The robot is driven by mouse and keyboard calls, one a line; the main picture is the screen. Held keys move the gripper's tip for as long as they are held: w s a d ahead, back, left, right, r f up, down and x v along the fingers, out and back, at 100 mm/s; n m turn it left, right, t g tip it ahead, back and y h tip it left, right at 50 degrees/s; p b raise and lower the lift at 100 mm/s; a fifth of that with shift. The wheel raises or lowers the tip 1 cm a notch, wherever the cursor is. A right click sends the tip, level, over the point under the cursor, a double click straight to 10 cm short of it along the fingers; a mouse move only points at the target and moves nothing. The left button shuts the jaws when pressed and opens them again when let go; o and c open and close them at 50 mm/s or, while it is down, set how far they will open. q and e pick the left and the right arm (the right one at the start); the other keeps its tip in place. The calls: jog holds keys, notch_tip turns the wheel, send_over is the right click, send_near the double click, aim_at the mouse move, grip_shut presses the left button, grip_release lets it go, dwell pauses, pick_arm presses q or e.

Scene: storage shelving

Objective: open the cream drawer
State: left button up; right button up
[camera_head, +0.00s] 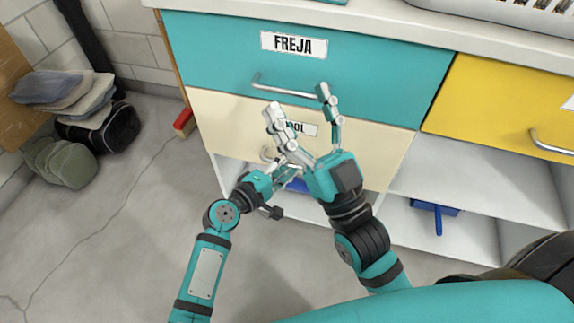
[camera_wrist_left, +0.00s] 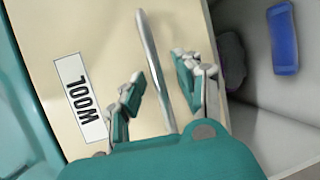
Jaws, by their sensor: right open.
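The cream drawer (camera_head: 225,130) sits below a teal drawer, and its front looks shut. Its label reads WOOL in the left wrist view (camera_wrist_left: 80,98), partly hidden in the head view. Its metal bar handle (camera_wrist_left: 150,50) shows in the left wrist view; in the head view my grippers mostly hide it. My left gripper (camera_wrist_left: 158,68) is open, with one finger on each side of the bar and gaps visible between. In the head view my left gripper (camera_head: 284,170) is low before the drawer. My right gripper (camera_head: 300,105) is open and empty, its fingers before the cream and teal drawers.
The teal drawer (camera_head: 210,50) labelled FREJA has a bar handle. A yellow drawer (camera_head: 490,100) is at the right. Open white shelves (camera_head: 400,225) below hold blue items. Folded cloths (camera_head: 65,90) and a red object (camera_head: 183,122) are at left. The floor at left is mostly clear.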

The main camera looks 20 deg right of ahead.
pick_arm(q)
jog(key=shift+w+d, duration=0.1)
jog(key=shift+d, duration=0.05)
grip_shut()
dwell(0.5)
